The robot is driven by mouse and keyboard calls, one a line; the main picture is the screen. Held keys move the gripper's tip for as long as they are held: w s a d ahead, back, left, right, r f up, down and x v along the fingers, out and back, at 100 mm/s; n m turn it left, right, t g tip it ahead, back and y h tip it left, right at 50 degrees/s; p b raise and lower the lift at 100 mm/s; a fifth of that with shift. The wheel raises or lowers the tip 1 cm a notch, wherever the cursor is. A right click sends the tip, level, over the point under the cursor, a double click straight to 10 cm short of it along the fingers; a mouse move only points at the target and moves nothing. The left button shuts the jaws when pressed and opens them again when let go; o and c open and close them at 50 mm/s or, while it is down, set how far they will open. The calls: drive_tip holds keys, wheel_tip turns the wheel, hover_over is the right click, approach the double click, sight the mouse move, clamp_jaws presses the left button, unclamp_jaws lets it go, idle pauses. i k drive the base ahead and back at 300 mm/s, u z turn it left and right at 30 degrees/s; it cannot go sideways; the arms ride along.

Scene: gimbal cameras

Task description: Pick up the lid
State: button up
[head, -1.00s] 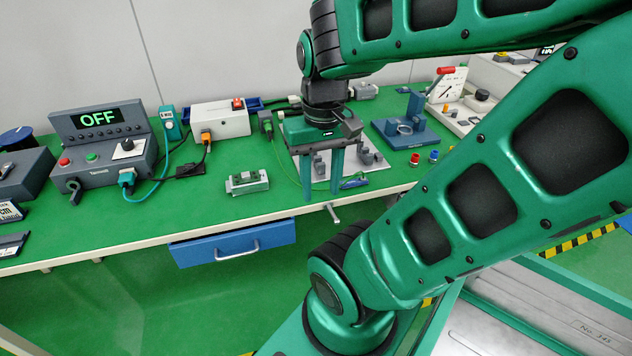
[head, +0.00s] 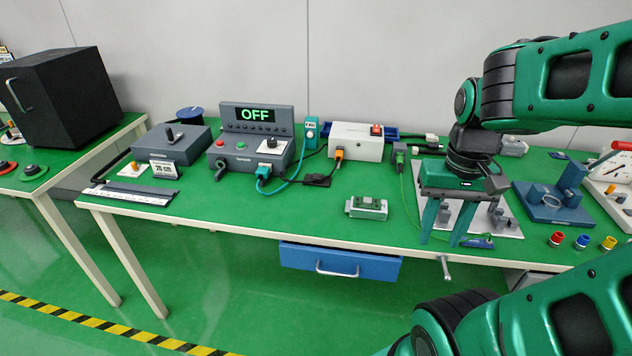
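My gripper (head: 441,241) points down over the front right part of the green workbench (head: 240,206). Its two green fingers are apart, and I see nothing between them. A light plate with grey parts (head: 508,222) lies behind and to the right of the fingers. I cannot tell for certain which thing is the lid. A large black box-shaped cover with a handle (head: 68,98) stands on the side table at the far left, well away from my gripper.
The control box (head: 250,150) reads OFF. A white box (head: 356,141), a small device (head: 367,208) and cables stand on the bench. A blue drawer (head: 340,262) sticks out under the front edge. A blue fixture (head: 550,202) is at right. Floor at front left is clear.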

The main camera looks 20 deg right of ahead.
sight(325, 182)
drive_tip(key=z, duration=0.85)
drive_tip(key=k, duration=1)
drive_tip(key=u, duration=1.1)
drive_tip(key=i, duration=1.25)
drive_tip(key=z, duration=0.65)
drive_tip(key=i, duration=0.55)
drive_tip(key=z, duration=0.35)
